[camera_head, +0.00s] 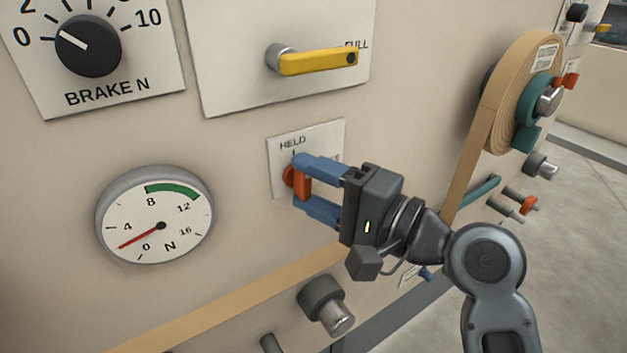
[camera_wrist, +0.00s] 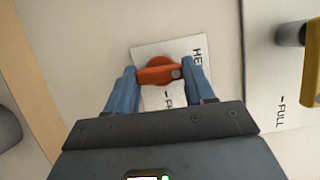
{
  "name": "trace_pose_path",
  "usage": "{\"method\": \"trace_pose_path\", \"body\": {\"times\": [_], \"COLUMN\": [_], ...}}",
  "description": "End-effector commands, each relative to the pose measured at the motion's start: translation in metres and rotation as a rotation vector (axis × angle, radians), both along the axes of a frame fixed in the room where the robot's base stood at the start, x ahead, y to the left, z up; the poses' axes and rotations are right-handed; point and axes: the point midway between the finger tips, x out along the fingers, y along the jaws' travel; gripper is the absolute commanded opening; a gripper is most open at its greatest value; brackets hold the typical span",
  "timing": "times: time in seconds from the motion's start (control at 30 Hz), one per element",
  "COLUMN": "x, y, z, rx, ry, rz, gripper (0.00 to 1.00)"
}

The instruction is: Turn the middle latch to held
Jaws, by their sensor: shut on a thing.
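The middle latch (camera_head: 301,181) is an orange-red turn handle on a small white plate (camera_head: 325,137) marked HELD at the top. The second label, at the right, is partly hidden by my gripper. My gripper (camera_head: 299,184) has blue fingers, one above and one below the latch, shut on it. In the wrist view the latch (camera_wrist: 156,75) lies crosswise between the fingers. Its grey-dotted end points right, to the side where the HELD word stands. A finger covers the area near the HELD mark, so exact alignment is hard to tell.
A yellow lever (camera_head: 318,62) near a FULL mark sits above. A dial gauge (camera_head: 155,215) is at the left, with the brake knob (camera_head: 88,46) above it. A tape roll (camera_head: 518,90) stands out at the right. A roller (camera_head: 328,305) protrudes below my gripper.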

Motion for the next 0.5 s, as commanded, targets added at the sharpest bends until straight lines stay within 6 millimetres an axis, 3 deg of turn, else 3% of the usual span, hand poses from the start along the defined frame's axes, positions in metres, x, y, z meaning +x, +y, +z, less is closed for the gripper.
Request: {"method": "trace_pose_path", "body": {"times": [0.5], "x": [-0.0008], "y": [0.0009], "z": [-0.0014], "rx": [-0.041], "ry": [-0.024], "rz": [0.003], "gripper": [0.23]}}
